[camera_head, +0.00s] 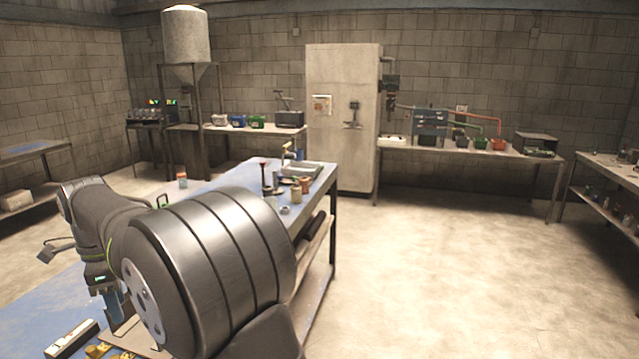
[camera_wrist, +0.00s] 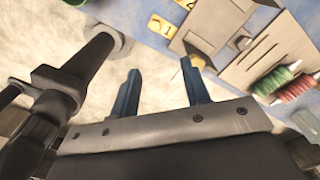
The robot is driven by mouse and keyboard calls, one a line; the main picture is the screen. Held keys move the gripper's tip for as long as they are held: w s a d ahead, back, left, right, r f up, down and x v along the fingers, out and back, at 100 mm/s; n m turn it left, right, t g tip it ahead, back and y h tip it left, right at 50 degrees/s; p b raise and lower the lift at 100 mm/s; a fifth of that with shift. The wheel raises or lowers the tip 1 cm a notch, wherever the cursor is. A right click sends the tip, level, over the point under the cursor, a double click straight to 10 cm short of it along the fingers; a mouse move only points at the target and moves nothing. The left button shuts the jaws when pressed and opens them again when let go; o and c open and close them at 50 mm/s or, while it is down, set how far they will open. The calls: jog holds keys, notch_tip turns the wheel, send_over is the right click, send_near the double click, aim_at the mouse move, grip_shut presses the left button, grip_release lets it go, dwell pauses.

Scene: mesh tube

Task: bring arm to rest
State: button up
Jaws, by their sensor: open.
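My gripper (camera_wrist: 163,88) shows in the wrist view with its two blue fingers apart and nothing between them. In the head view my gripper (camera_head: 115,303) hangs low at the left, over the near part of the blue bench (camera_head: 225,180). The large metal joint of my arm fills the lower middle of the head view and hides part of the bench. In the wrist view the blue bench top (camera_wrist: 140,12) lies beyond the fingers, with a beige fixture plate (camera_wrist: 215,30) on it.
Yellow parts (camera_head: 97,350) and a pale box (camera_head: 70,338) lie at the bench's near left. Several small containers and a sink tray (camera_head: 300,170) stand at its far end. Red and green coils (camera_wrist: 280,80) show in the wrist view. Open floor (camera_head: 430,270) lies right of the bench.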

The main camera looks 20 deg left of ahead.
jog(key=shift+r+n, duration=0.25)
jog(key=shift+n, duration=1.2)
jog(key=shift+r+n, duration=0.2)
jog(key=shift+n, duration=1.3)
jog(key=shift+r+n, duration=0.25)
jog(key=shift+n, duration=1.2)
grip_shut()
jog(key=f+n+t, duration=0.1)
jog(key=f, duration=0.5)
jog(key=f+n+t, duration=0.1)
jog(key=f, duration=0.5)
jog(key=f+n+t+y, duration=0.1)
jog(key=f, duration=0.5)
jog(key=shift+w+a+f+t, duration=0.2)
jog(key=shift+w+a+t, duration=0.05)
jog(key=shift+w+t, duration=0.05)
